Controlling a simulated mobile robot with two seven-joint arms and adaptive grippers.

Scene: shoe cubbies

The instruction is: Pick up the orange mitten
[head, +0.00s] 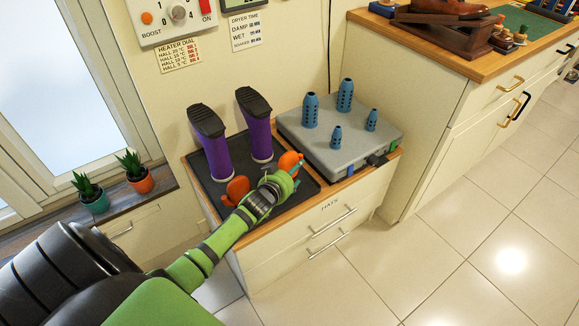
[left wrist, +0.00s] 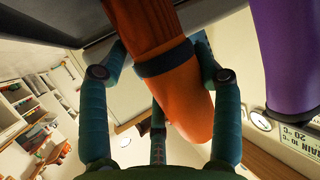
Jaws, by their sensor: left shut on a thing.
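Two orange shapes show by the black tray in the head view. One orange mitten (head: 290,160) is at the tray's right side, at the fingers of my left gripper (head: 281,180). The other orange item (head: 237,188) lies on the tray to the left of the gripper. In the left wrist view the orange mitten (left wrist: 188,98), with a dark band and ribbed cuff, sits between the fingers of my left gripper (left wrist: 160,85), which is shut on it. The fingers partly hide the mitten in the head view. My right gripper is not in view.
Two purple boots with dark soles up (head: 215,145) stand on the black tray (head: 203,179) behind the mittens. A grey box (head: 330,155) with several blue perforated posts is to the right. Potted plants (head: 134,170) stand on the left sill. The tiled floor at right is clear.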

